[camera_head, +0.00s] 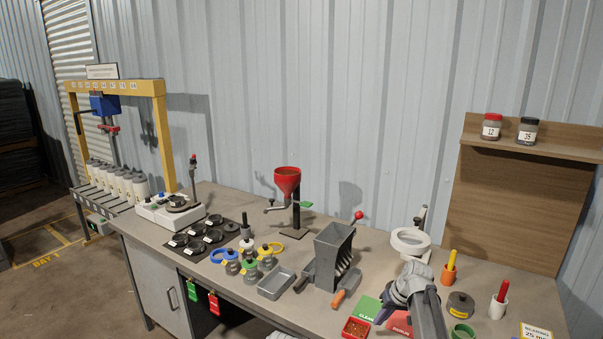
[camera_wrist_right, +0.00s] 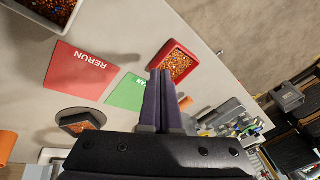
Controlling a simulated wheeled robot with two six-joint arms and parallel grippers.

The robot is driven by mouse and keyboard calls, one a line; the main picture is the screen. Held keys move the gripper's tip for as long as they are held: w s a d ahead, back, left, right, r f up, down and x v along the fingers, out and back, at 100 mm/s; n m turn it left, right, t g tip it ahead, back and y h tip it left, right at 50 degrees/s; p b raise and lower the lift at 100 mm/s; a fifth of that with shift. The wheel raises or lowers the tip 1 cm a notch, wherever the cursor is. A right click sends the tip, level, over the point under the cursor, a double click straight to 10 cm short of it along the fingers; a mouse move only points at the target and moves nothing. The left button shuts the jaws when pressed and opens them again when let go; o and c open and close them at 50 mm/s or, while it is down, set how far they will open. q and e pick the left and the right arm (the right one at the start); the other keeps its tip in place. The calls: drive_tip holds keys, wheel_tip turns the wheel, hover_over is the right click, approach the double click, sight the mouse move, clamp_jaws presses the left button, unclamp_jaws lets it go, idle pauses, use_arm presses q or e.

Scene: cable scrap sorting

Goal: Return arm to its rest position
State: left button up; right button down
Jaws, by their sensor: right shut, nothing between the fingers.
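My right arm (camera_head: 418,287) reaches over the right part of the bench in the head view. Its gripper (camera_head: 381,315) points down and left, near the green CLEAN card (camera_head: 367,305) and the red RERUN card (camera_head: 402,320). In the right wrist view, the dark purple fingers (camera_wrist_right: 161,73) are shut together with nothing between them. Their tips appear beside the red tray (camera_wrist_right: 193,63) of orange granules. The green card (camera_wrist_right: 124,94) and red card (camera_wrist_right: 77,75) also show there. My left gripper is not in view.
A grey slotted splitter (camera_head: 333,255), an orange-handled scoop (camera_head: 346,285) and a grey tray (camera_head: 276,283) stand left of the arm. A white ring-topped device (camera_head: 410,241), an orange cup (camera_head: 449,275) and a dark round pot (camera_head: 460,305) stand behind and to the right.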

drive_tip(key=s+a+n+g+h, duration=0.1)
drive_tip(key=s+a, duration=0.5)
drive_tip(key=s, duration=0.3)
drive_tip(key=s+a+n+g+h, duration=0.1)
drive_tip(key=s+a+h, duration=0.1)
drive_tip(key=s+a, duration=0.3)
drive_tip(key=s+a+f+n+h, duration=0.1)
drive_tip(key=s+a, duration=0.5)
drive_tip(key=s, duration=0.7)
drive_tip(key=shift+a+g+h, duration=0.3)
drive_tip(key=shift+g+h, duration=0.1)
